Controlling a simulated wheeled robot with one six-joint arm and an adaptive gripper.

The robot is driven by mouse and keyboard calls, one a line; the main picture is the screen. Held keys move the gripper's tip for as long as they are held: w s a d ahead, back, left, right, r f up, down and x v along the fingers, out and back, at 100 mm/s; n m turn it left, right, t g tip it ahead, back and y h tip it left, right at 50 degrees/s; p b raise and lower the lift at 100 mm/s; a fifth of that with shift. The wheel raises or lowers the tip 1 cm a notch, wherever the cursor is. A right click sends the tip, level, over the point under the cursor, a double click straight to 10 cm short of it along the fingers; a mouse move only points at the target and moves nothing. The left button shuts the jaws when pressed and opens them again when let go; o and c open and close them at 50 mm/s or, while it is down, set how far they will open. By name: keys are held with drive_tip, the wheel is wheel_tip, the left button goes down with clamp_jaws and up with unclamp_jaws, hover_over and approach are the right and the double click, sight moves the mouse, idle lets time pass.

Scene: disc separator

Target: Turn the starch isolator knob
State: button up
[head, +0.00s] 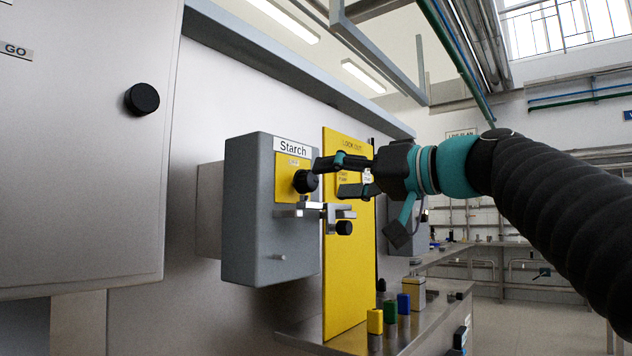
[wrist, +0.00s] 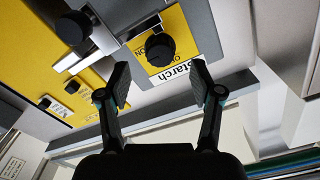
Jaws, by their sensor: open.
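The Starch isolator is a grey box (head: 250,215) on the wall, with a white "Starch" label (head: 292,147) and a yellow plate (head: 284,190). Its round black knob (head: 305,181) sticks out from the plate; it also shows in the wrist view (wrist: 160,49). My gripper (head: 330,177) is open and empty, just in front of the knob and to its right. In the wrist view its two fingers (wrist: 160,82) are spread, with the knob beyond the fingertips and roughly centred between them. I see no contact. The knob's pointer mark is not readable.
A metal bracket (head: 318,211) with a black end knob (head: 344,228) juts out just below the isolator knob. A yellow lock-out board (head: 345,285) stands behind. A bench with coloured blocks (head: 375,321) lies below. A grey cabinet (head: 80,140) is at left.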

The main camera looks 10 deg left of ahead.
drive_tip(key=v, duration=0.5)
drive_tip(key=shift+s+d, duration=0.15)
drive_tip(key=shift+d, duration=0.25)
drive_tip(key=w+d+f+m+h, duration=0.2)
drive_tip(key=f+h, duration=0.1)
drive_tip(key=f, duration=0.5)
drive_tip(key=w+d+f+m+t+h, duration=0.1)
drive_tip(key=d+f+m+h, duration=0.15)
drive_tip(key=f, duration=0.55)
drive_tip(key=w+d+f+m+h, duration=0.2)
drive_tip(key=f+m+h, duration=0.1)
drive_tip(key=f, duration=0.5)
drive_tip(key=s+d+f+g+h, duration=0.1)
drive_tip(key=s+d+f+h, duration=0.3)
drive_tip(key=s+d+f, duration=0.3)
drive_tip(key=s+d+f+g+h+p, duration=0.1)
drive_tip(key=s+d+f+h, duration=0.3)
drive_tip(key=s+f, duration=1.1)
drive_tip(key=d+f, duration=0.3)
drive_tip(key=f, duration=0.2)
drive_tip(key=shift+s+f+m, duration=0.15)
drive_tip(key=shift+f+m, duration=0.1)
drive_tip(key=shift+m, duration=0.1)
